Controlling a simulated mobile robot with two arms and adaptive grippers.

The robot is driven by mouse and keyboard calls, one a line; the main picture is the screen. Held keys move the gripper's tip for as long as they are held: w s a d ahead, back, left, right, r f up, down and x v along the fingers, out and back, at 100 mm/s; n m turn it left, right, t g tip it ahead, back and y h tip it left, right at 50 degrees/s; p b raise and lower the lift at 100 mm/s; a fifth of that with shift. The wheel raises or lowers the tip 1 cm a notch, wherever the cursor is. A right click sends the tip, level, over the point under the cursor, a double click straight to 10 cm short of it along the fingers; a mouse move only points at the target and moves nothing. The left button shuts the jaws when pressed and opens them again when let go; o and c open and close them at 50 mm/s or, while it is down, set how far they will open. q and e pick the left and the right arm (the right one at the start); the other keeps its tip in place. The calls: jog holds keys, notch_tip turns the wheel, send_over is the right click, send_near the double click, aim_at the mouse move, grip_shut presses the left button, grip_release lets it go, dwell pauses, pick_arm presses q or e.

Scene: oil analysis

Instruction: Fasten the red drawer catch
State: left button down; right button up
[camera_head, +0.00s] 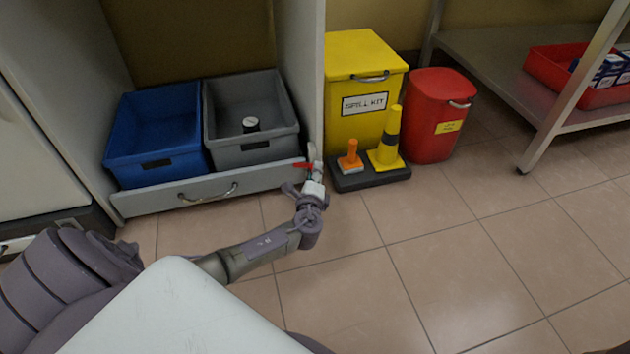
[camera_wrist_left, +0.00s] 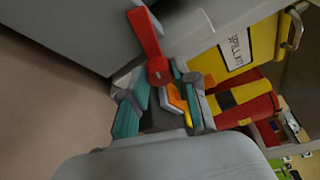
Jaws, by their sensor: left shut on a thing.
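The red drawer catch (camera_head: 302,166) is at the right end of the low grey drawer front (camera_head: 150,200). In the left wrist view the catch (camera_wrist_left: 146,32) shows as a red bar slanting up and left from a round red end. My left gripper (camera_head: 314,170) is at the catch, and in the left wrist view its teal-padded fingers (camera_wrist_left: 157,82) are on either side of the round end. It is shut on the catch, and the fingers partly hide the contact. My right gripper is not in view.
A yellow spill kit box (camera_head: 362,75), cone stand (camera_head: 372,180) and red bin (camera_head: 437,120) stand close on the right. The tiled floor in front is clear.

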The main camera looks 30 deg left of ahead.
pick_arm(q)
jog(key=shift+s+f+n+t+y+b, duration=0.15)
jog(key=shift+n+t+b, duration=0.2)
jog(key=shift+n, duration=0.55)
jog(key=shift+w+n+t+y+b, duration=0.2)
jog(key=shift+n+t, duration=0.25)
jog(key=shift+n, duration=0.45)
jog(key=c, duration=0.9)
grip_release()
jog(key=shift+o, duration=0.2)
jog(key=shift+s, duration=0.2)
jog(key=v, duration=1.2)
